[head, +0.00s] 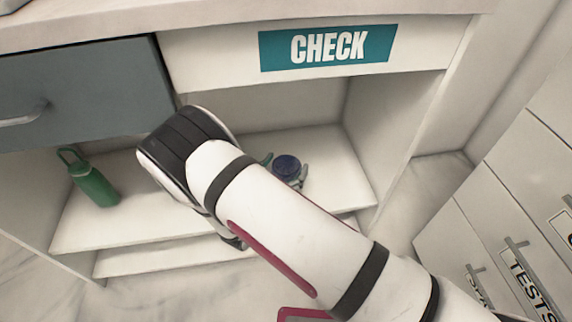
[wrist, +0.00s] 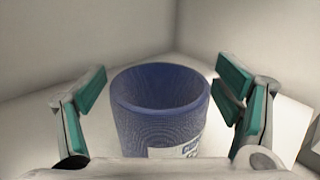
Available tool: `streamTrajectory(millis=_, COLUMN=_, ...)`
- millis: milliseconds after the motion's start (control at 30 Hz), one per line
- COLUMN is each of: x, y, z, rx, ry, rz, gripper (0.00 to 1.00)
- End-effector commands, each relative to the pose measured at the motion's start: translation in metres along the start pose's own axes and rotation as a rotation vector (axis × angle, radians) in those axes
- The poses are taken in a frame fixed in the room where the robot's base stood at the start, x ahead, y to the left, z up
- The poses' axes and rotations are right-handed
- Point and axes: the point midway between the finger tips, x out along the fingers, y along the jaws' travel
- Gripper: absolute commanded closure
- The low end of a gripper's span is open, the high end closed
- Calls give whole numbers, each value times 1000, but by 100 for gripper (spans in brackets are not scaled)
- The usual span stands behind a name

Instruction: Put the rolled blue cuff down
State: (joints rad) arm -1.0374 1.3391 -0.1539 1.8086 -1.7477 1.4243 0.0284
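The rolled blue cuff (wrist: 160,122) stands upright on the white shelf, its open top facing up and a white label low on its front. In the head view the cuff (head: 287,167) shows small beyond my arm, inside the open compartment under the CHECK sign. My gripper (wrist: 160,105) is open, with one green-padded finger on each side of the cuff and a visible gap to it on both sides. In the head view my gripper (head: 285,172) is partly hidden by my arm. The cuff's base is hidden in the wrist view.
The shelf (head: 335,165) has bare room to the right of the cuff. A green bottle (head: 95,184) stands on the shelf at the left. A grey drawer (head: 80,92) is above left, and the CHECK sign (head: 328,47) is on the panel above. White drawers (head: 480,235) stand at the right.

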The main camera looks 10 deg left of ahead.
Motion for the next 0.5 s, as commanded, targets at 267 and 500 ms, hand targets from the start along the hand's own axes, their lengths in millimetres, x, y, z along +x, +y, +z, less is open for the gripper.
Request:
streamTrajectory(millis=267, x=0, y=0, z=0, rx=0, ry=0, rz=0, gripper=12)
streamTrajectory(millis=500, x=-17, y=1, z=4, rx=-1, ry=2, rz=4, gripper=12)
